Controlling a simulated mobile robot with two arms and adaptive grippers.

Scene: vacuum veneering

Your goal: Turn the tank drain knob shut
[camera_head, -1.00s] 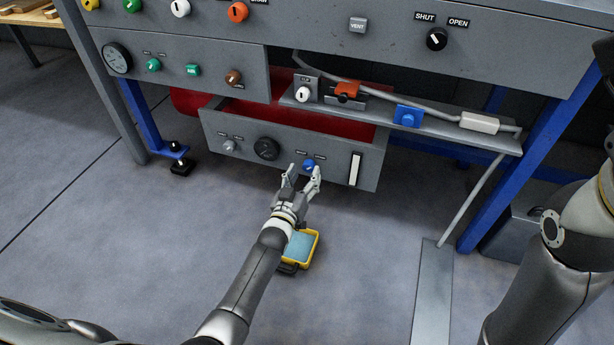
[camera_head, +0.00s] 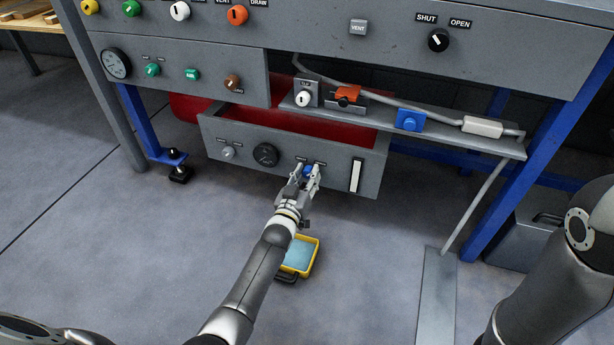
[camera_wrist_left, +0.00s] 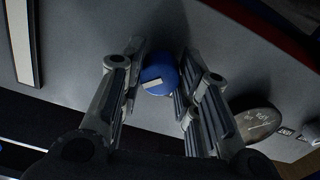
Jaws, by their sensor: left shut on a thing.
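The blue knob (camera_head: 308,171) sits on the low grey panel, between two small dark labels. In the left wrist view the blue knob (camera_wrist_left: 160,76) shows between my fingers, with a pale pointer mark on its face. My left gripper (camera_head: 306,176) is at this knob, its two fingers on either side of it. The labels by the knob are too small to read. My right arm is at the right edge of the head view; its gripper is out of view.
The low grey panel (camera_head: 222,130) also carries a dark gauge (camera_head: 265,155), a grey knob (camera_head: 228,152) and a white vertical strip (camera_head: 356,175). A shelf above holds a blue block (camera_head: 410,120) and an orange-handled valve (camera_head: 347,94). A yellow tray (camera_head: 312,258) lies on the floor below.

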